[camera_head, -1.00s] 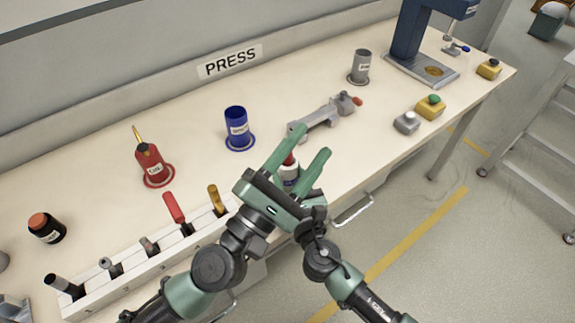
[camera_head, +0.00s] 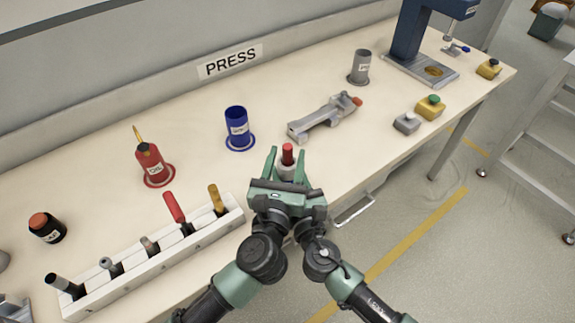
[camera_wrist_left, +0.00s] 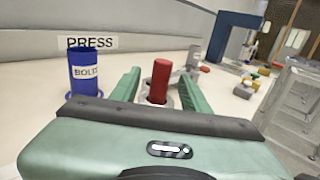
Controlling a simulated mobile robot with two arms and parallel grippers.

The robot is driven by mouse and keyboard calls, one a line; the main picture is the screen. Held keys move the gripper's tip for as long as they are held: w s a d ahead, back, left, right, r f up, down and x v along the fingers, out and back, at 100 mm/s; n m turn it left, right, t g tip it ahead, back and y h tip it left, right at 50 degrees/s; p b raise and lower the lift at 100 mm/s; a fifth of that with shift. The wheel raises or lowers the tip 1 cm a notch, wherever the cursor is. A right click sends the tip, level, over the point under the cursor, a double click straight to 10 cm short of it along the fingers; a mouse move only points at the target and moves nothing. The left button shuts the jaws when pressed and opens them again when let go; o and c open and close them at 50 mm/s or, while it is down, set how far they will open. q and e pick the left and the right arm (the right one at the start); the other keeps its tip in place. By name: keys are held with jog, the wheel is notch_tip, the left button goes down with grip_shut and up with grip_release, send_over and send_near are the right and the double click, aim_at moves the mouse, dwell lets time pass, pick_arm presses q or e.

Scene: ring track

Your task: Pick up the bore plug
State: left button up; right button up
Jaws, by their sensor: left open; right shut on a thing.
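The bore plug (camera_head: 287,154), a red upright handle on a pale grey body, stands between the spread fingers of my left gripper (camera_head: 286,167). That gripper is open, with a finger on each side. In the left wrist view the red handle (camera_wrist_left: 160,80) rises between the two green fingers, with a gap on both sides. My right arm reaches in from below right to the plug's lower part. The right jaws are mostly hidden behind my left gripper, shut on the plug. The plug's lower end is hidden.
A white rack (camera_head: 150,262) with several tools stands at left. A red oil can (camera_head: 150,163), a blue bolts cup (camera_head: 237,127) and a grey clamp-like fixture (camera_head: 325,116) are behind. A blue press (camera_head: 412,40) stands at back right.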

pick_arm(q)
jog(key=w, duration=0.4)
jog(key=shift+w+d, duration=0.15)
jog(key=shift+d, duration=0.2)
grip_shut()
jog(key=shift+r, duration=0.1)
notch_tip(320, 180, up, 10)
send_over(290, 144)
jog(key=w, duration=0.2)
pick_arm(e)
jog(key=o, duration=1.4)
pick_arm(q)
jog(key=shift+w, duration=0.15)
pick_arm(e)
jog(key=shift+o, duration=0.2)
